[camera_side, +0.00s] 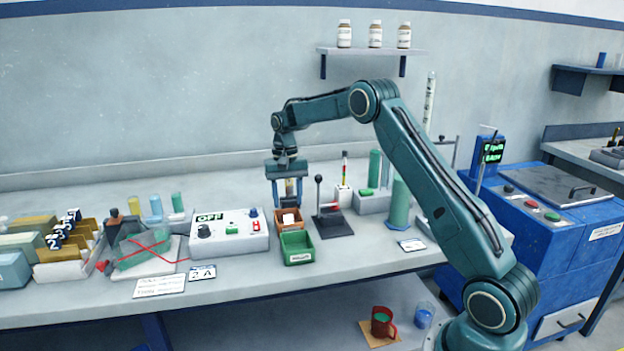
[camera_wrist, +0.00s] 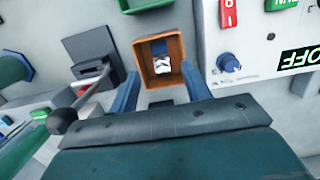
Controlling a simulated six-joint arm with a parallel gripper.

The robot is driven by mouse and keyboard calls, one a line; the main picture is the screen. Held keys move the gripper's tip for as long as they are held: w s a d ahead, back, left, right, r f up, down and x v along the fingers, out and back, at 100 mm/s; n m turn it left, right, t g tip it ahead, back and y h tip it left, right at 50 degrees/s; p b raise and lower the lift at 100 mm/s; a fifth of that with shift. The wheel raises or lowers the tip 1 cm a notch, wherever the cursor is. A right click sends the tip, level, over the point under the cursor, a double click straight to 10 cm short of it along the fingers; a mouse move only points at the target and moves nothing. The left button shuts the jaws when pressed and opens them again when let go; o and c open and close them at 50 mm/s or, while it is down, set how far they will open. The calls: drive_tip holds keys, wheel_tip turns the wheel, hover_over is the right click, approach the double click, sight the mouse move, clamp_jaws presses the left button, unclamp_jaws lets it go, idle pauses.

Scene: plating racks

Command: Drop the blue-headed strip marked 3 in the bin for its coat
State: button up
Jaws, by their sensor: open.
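My gripper (camera_side: 287,201) is open above a small orange-brown bin (camera_side: 278,225), fingers pointing down. In the wrist view the bin (camera_wrist: 146,67) lies just beyond the two parted blue fingers of my gripper (camera_wrist: 162,88). Inside the bin are a blue piece (camera_wrist: 159,47) and a white piece with dark marks (camera_wrist: 162,64); I cannot read the marks or tell whether they are one strip. A green bin (camera_side: 297,247) stands in front of the orange one. Dark blue heads with white numbers (camera_side: 66,229) stand in a rack at the left.
A white control box (camera_side: 230,231) showing OFF stands left of the bins. A dark stand with a ball-topped lever (camera_side: 332,222) is close on the right. Green cylinders (camera_side: 399,203) stand farther right. The bench front is mostly clear.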

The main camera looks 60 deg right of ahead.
drive_tip(key=shift+w+d+r, duration=0.15)
drive_tip(key=shift+r, duration=1.3)
drive_tip(key=shift+w+d+r, duration=0.1)
drive_tip(key=shift+r, duration=1.3)
drive_tip(key=s+a+r+n+t, duration=0.3)
drive_tip(key=s+a+r+n, duration=0.1)
drive_tip(key=s+a+r, duration=1.1)
drive_tip(key=s+a+f+n+t, duration=0.1)
drive_tip(key=s+a+f+n, duration=0.1)
drive_tip(key=s, duration=0.8)
drive_tip(key=s+a+f+n+t+h, duration=0.1)
drive_tip(key=s+a+f+n+t, duration=0.1)
drive_tip(key=s, duration=0.7)
drive_tip(key=shift+s+a+f+n+t, duration=0.3)
drive_tip(key=shift+s+a+f+n, duration=0.25)
drive_tip(key=shift+a, duration=0.4)
